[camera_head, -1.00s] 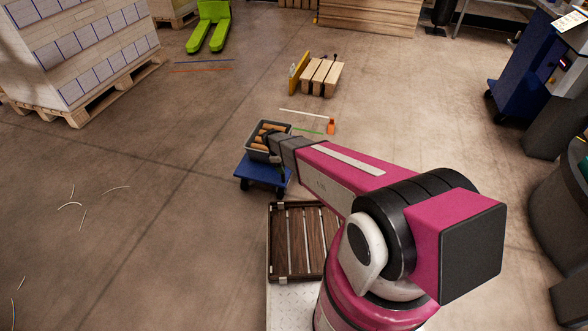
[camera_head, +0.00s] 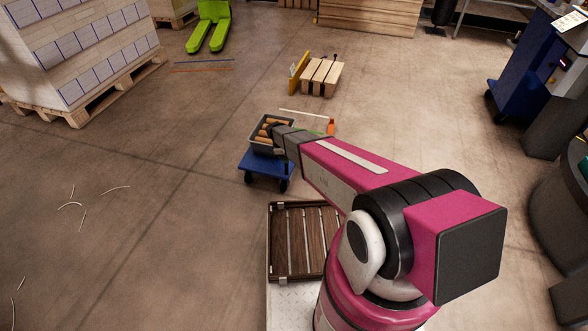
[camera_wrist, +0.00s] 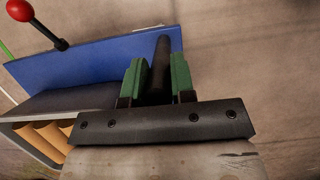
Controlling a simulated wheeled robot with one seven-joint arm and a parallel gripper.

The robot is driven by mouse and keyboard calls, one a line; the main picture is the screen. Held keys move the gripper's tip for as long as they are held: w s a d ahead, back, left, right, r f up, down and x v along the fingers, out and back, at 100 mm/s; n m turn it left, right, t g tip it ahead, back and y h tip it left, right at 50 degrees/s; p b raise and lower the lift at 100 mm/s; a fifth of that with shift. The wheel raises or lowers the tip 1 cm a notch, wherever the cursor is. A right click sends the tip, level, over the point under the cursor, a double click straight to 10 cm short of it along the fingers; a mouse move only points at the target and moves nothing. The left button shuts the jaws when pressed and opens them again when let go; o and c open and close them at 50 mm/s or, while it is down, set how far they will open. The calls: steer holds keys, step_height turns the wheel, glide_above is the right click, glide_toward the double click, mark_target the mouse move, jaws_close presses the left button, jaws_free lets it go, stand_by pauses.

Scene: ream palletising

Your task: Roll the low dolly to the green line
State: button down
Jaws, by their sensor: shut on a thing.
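The low dolly (camera_head: 262,165) has a blue deck on dark wheels and carries a grey bin (camera_head: 257,147) of brown rolls. In the wrist view the blue deck (camera_wrist: 95,65) lies beyond my gripper (camera_wrist: 156,78). Its green fingers are shut on a dark upright handle (camera_wrist: 160,62) of the dolly. In the head view my arm's end hides the fingers and handle. The green line is mostly hidden by my arm in the head view. A thin green strip (camera_wrist: 6,49) shows at the wrist view's left edge and looks like this line.
A white line (camera_head: 304,113) and a small orange object (camera_head: 331,127) lie just past the dolly. Wooden blocks beside a yellow board (camera_head: 298,72) stand farther on. A red-knobbed lever (camera_wrist: 20,11) shows in the wrist view.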

steer(key=w+d, duration=0.2)
steer(key=w, duration=0.4)
steer(key=shift+w, duration=0.1)
steer(key=w+d, duration=0.3)
steer(key=w, duration=0.6)
steer(key=shift+d, duration=0.15)
stand_by(0.4)
stand_by(0.9)
steer(key=w, duration=0.1)
steer(key=w+d, duration=0.1)
steer(key=w, duration=0.1)
stand_by(0.7)
stand_by(0.4)
steer(key=c, duration=0.7)
jaws_free()
steer(key=shift+s, duration=0.1)
steer(key=shift+d+r, duration=0.1)
